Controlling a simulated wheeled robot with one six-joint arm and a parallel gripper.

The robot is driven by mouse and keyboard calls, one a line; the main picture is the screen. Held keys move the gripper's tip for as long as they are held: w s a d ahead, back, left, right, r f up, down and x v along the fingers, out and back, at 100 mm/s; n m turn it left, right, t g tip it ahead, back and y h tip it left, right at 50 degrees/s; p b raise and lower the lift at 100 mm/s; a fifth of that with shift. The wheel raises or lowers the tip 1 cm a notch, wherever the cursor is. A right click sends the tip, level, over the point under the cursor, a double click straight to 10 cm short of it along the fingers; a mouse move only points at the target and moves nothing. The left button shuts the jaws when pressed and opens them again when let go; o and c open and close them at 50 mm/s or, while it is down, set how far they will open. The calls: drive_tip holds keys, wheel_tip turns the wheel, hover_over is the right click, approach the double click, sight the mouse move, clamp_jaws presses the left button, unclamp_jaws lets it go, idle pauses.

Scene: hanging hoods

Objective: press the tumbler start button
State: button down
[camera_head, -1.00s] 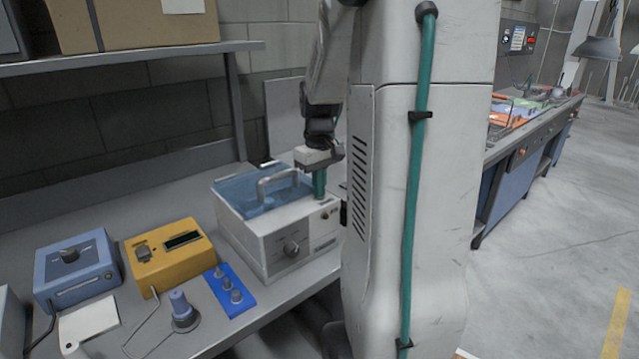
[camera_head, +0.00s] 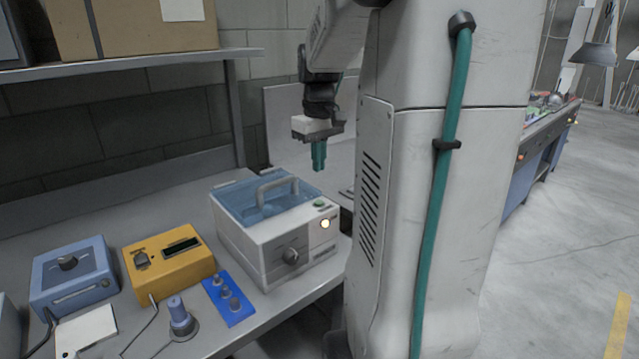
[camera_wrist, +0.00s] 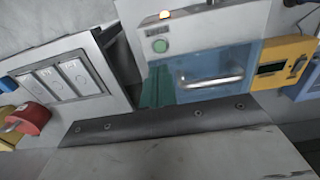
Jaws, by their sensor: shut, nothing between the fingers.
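The tumbler (camera_head: 262,245) is a white box with a clear blue lid and a grey handle, standing on the bench. Its green round start button (camera_head: 319,203) is on the top right; it also shows in the wrist view (camera_wrist: 161,46). A lamp (camera_head: 325,224) on its front glows, and it shows orange in the wrist view (camera_wrist: 165,15). My gripper (camera_head: 318,167) is shut and empty, its teal fingers pointing down above the button and apart from it. The fingers also show in the wrist view (camera_wrist: 157,88), over the lid edge.
A yellow box (camera_head: 168,262), a blue box (camera_head: 72,275) and a blue plate with knobs (camera_head: 228,298) stand left of the tumbler. A purple-topped knob (camera_head: 178,312) is near the front edge. A shelf (camera_head: 130,63) with a carton hangs above. A panel with switches (camera_wrist: 62,78) shows in the wrist view.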

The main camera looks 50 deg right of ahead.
wheel_tip(320, 180, up, 5)
drive_tip(key=shift+f, duration=0.1)
idle(1.1)
drive_tip(key=s+a+f+n, duration=0.1)
drive_tip(key=s+a, duration=0.3)
drive_tip(key=a, duration=0.6)
drive_tip(key=s+a+f, duration=0.3)
drive_tip(key=s+a, duration=0.2)
drive_tip(key=a, duration=0.4)
drive_tip(key=s+a+f+n+t, duration=0.1)
drive_tip(key=s+a+f, duration=0.2)
drive_tip(key=a, duration=0.7)
drive_tip(key=shift+s+a+n, duration=0.3)
drive_tip(key=shift+s, duration=0.4)
